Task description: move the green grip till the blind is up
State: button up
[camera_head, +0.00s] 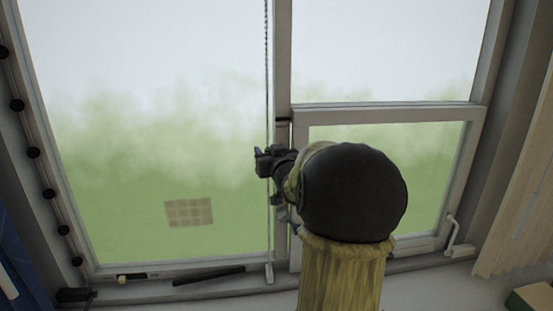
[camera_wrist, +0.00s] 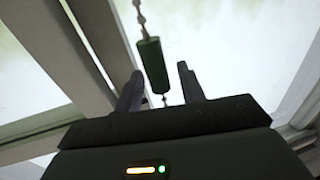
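The green grip (camera_wrist: 152,65) is a small cylinder on a beaded cord (camera_wrist: 140,14) in the wrist view. Its lower end appears between the two open fingers of my gripper (camera_wrist: 160,88), with gaps on both sides. I cannot tell how deep it sits between them. In the head view my gripper (camera_head: 262,162) is at the cord (camera_head: 267,60), in front of the window's middle post. The green grip cannot be made out there. No blind fabric can be clearly told over the glass.
The window frame (camera_head: 283,60) stands close behind my gripper. A window handle (camera_head: 452,235) is at the lower right. A dark bar (camera_head: 208,276) lies along the sill at the left. Tan slats or a panel (camera_head: 522,215) hang at the right edge.

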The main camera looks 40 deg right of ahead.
jog(key=b+v, duration=0.3)
jog(key=v, duration=1.4)
jog(key=shift+s, duration=0.15)
jog(key=shift+a, duration=0.1)
jog(key=w+a+f+g+y, duration=0.1)
jog(key=w+a+f+g, duration=0.3)
jog(key=f, duration=0.5)
jog(key=w+a+f+g+y, duration=0.1)
jog(key=a+f+g+y, duration=0.15)
jog(key=a+f, duration=0.55)
jog(key=s+a+f+n+g+y, duration=0.1)
jog(key=s+a+f+n+g, duration=0.1)
jog(key=s+a+f+g, duration=0.2)
jog(key=s+a+f+n+g+y, duration=0.1)
jog(key=s+a+f+g, duration=0.3)
jog(key=a+f, duration=0.5)
jog(key=shift+s+a+n+y, duration=0.35)
jog(key=shift+a+n, duration=0.15)
jog(key=shift+a, duration=0.5)
